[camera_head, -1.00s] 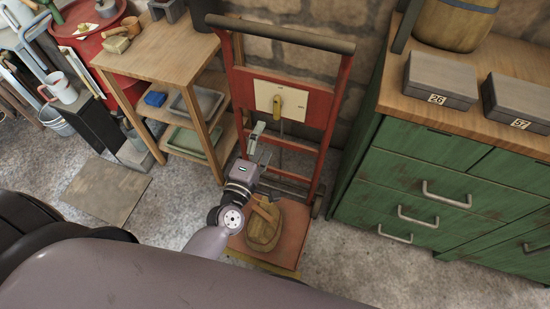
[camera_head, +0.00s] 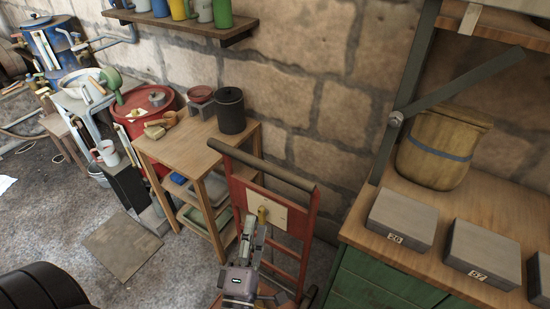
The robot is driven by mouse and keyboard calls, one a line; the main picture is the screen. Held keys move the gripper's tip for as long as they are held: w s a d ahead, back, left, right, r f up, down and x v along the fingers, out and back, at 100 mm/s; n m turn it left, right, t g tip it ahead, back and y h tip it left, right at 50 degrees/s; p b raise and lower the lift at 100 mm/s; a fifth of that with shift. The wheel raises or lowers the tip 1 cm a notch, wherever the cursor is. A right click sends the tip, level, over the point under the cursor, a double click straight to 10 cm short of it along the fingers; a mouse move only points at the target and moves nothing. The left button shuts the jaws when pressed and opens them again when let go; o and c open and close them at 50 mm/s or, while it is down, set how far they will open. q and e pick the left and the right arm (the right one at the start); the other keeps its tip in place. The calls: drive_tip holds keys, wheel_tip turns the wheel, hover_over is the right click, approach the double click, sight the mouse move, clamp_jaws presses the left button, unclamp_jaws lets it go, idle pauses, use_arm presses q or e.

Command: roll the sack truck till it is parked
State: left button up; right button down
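The sack truck (camera_head: 308,218) is a red upright frame with a dark grip bar across its top. It stands between the wooden shelf table and the green cabinet, near the stone wall. The truck's foot is mostly cut off by the lower edge. My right gripper is not in view.
A wooden shelf table (camera_head: 187,152) stands just left of the truck. A green cabinet (camera_head: 365,285) with grey boxes (camera_head: 402,218) and a wooden bucket (camera_head: 436,150) stands on the right. A flat board (camera_head: 122,245) lies on the floor at left.

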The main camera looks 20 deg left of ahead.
use_arm(q)
drive_tip(key=p, duration=0.2)
approach(262, 168)
drive_tip(key=p+x, duration=0.1)
drive_tip(key=x, duration=0.2)
drive_tip(key=p+x, duration=0.1)
drive_tip(key=x, duration=0.2)
drive_tip(key=f+x, duration=0.1)
drive_tip(key=x, duration=0.2)
drive_tip(key=shift+w+a+r+p, duration=0.15)
drive_tip(key=shift+w+a+p, duration=0.05)
drive_tip(key=shift+w+p, duration=0.25)
drive_tip(key=shift+w+a, duration=0.1)
drive_tip(key=shift+w, duration=0.4)
clamp_jaws()
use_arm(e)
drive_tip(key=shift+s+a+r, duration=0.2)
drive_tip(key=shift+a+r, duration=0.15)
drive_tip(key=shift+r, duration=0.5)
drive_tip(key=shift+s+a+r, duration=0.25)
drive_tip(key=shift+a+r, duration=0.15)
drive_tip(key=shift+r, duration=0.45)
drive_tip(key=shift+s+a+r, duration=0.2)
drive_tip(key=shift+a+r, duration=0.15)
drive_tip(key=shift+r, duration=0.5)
